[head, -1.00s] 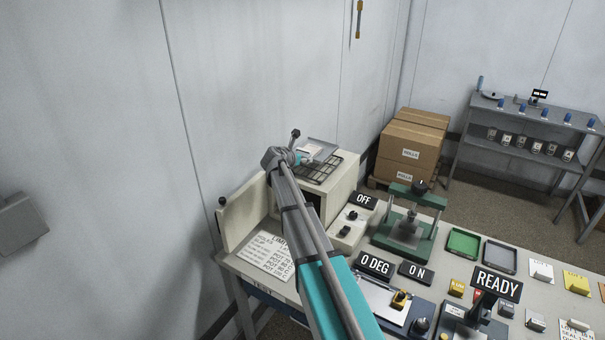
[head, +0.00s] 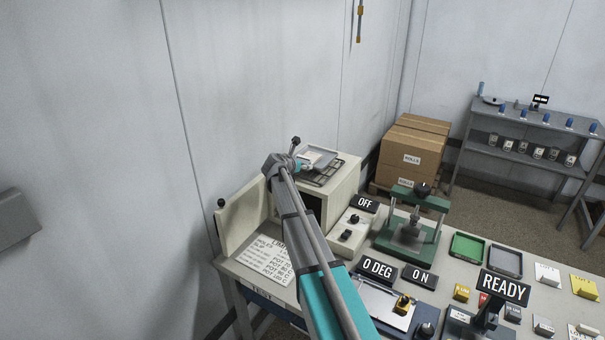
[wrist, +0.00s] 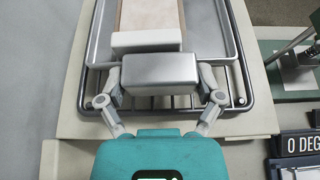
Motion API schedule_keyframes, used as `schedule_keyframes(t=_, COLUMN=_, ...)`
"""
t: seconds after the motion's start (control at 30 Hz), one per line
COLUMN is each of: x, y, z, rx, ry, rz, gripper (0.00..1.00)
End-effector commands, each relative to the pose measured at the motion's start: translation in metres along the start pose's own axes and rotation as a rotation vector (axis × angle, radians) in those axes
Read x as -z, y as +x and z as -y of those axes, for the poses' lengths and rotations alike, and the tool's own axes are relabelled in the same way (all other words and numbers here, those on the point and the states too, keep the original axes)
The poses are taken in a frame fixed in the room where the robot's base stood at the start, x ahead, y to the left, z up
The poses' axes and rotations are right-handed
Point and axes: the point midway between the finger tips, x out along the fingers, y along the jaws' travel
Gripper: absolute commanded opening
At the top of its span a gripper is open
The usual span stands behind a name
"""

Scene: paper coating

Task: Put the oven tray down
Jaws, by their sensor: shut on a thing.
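The oven tray (wrist: 216,35) is a grey metal tray with raised rims. In the wrist view it lies over a dark wire rack (wrist: 245,78) on top of the cream oven, carrying a brown strip with a pale end. My gripper (wrist: 160,80) is shut on the tray's block-shaped grey handle at its near edge. In the head view the tray (head: 322,155) shows beyond my gripper (head: 300,166), above the rack on the oven (head: 343,185). I cannot tell whether the tray touches the rack. My arm hides part of the oven front.
The oven door (head: 242,215) stands open to the left. A control box (head: 347,232) marked OFF and a green press (head: 412,225) stand right of the oven. A wall is close behind and left. Cardboard boxes (head: 413,150) stand beyond the oven.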

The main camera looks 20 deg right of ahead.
Motion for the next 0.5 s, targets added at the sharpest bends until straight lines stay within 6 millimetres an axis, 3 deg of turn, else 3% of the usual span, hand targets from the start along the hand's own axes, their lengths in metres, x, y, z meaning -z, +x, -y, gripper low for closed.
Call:
schedule_keyframes(t=0.2, x=0.0160, y=0.0077, z=0.0005, rx=0.001, ry=0.000, rz=0.001, gripper=0.26)
schedule_keyframes(t=0.5, x=0.0162, y=0.0080, z=0.0009, rx=0.001, ry=0.000, rz=0.001, gripper=0.26)
